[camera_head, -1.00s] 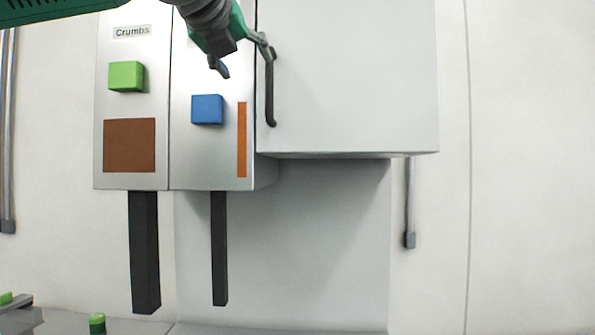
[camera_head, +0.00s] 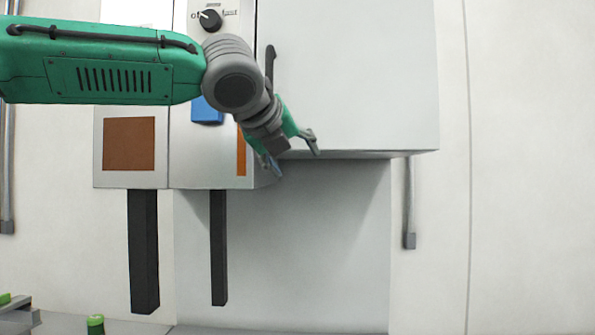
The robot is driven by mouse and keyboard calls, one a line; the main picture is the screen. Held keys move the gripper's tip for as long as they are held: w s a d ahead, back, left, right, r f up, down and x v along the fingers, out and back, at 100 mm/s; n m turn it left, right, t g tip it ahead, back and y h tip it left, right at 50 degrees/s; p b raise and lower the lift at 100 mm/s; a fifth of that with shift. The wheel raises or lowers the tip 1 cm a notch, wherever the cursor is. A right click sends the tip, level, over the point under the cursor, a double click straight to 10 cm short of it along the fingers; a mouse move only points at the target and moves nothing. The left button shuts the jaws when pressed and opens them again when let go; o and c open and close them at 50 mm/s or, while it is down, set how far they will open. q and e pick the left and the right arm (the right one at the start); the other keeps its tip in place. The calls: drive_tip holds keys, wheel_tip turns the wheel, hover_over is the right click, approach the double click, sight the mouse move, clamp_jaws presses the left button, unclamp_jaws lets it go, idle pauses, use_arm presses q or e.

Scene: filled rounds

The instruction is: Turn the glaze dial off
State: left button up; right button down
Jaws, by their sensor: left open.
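A round black dial (camera_head: 211,20) with a white pointer mark sits near the top of the silver dispenser panel (camera_head: 183,160). The pointer leans to the upper left, toward an "O" mark, and another label stands at the dial's right. The writing above it is too small to read, so I cannot tell whether it says glaze. My left gripper (camera_head: 296,160) is open and empty, below and to the right of the dial, by the lower edge of the white cabinet. It is well apart from the dial. My right gripper is not in view.
A blue button (camera_head: 207,112) on the same panel is partly hidden by my left arm. An orange strip (camera_head: 241,160) is beside it. The white cabinet (camera_head: 360,80) with a black handle (camera_head: 270,62) adjoins at right. Black spouts (camera_head: 144,250) hang below. The right wall is clear.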

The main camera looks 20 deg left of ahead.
use_arm(q)
drive_tip(key=shift+w+d+f, duration=0.1)
drive_tip(key=shift+d+f, duration=0.1)
drive_tip(key=shift+f, duration=0.3)
drive_tip(key=shift+w+d+f, duration=0.1)
drive_tip(key=shift+d+f, duration=0.05)
drive_tip(key=shift+f, duration=0.3)
